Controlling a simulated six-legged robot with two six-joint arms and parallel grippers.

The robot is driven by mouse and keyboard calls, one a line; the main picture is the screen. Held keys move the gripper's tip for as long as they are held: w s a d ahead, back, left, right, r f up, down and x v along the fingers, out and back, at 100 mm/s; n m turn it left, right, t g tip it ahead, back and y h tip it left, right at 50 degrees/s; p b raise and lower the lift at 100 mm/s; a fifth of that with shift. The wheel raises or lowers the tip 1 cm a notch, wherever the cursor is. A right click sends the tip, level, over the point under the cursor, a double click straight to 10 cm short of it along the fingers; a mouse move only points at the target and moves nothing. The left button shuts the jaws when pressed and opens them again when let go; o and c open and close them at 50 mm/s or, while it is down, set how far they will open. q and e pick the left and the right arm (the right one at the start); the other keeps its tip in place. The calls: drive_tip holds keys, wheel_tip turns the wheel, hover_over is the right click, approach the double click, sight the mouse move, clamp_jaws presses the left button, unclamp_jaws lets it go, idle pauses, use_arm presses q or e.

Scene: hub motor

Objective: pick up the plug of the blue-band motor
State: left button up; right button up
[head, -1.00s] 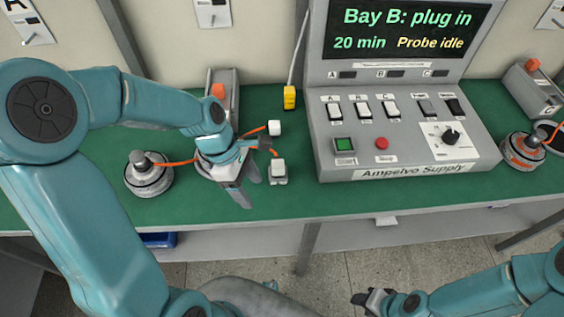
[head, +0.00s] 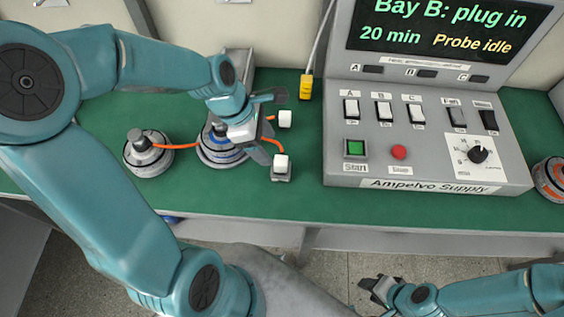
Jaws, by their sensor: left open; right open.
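The blue-band motor (head: 215,155) stands on the green bench, partly hidden under my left gripper. Two white plugs show to its right on orange cables: a farther plug (head: 285,118) and a nearer plug (head: 281,168) on a grey block. Where the cables run is partly hidden by my gripper, so I cannot tell which plug belongs to this motor. My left gripper (head: 270,126) is open, above the motor's right side, its fingers spread towards the plugs. No plug is visibly held. My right gripper (head: 371,291) is open and empty, low in front of the bench.
A dark-banded motor (head: 148,154) with an orange cable stands to the left. The supply console (head: 425,150) fills the right of the bench. A yellow connector (head: 306,88) hangs on a cable beside it. An orange-band motor (head: 550,180) is at the right edge.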

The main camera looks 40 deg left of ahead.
sight(280, 160)
use_arm(q)
drive_tip(key=x, duration=0.2)
drive_tip(key=shift+d+f, duration=0.3)
drive_tip(key=x, duration=0.5)
drive_tip(key=shift+w+d+f+b, duration=0.15)
drive_tip(key=shift+w+f+b, duration=0.15)
drive_tip(key=shift+w, duration=0.05)
drive_tip(key=shift+s, duration=0.15)
drive_tip(key=shift+r, duration=0.1)
drive_tip(key=shift+c, duration=0.9)
clamp_jaws()
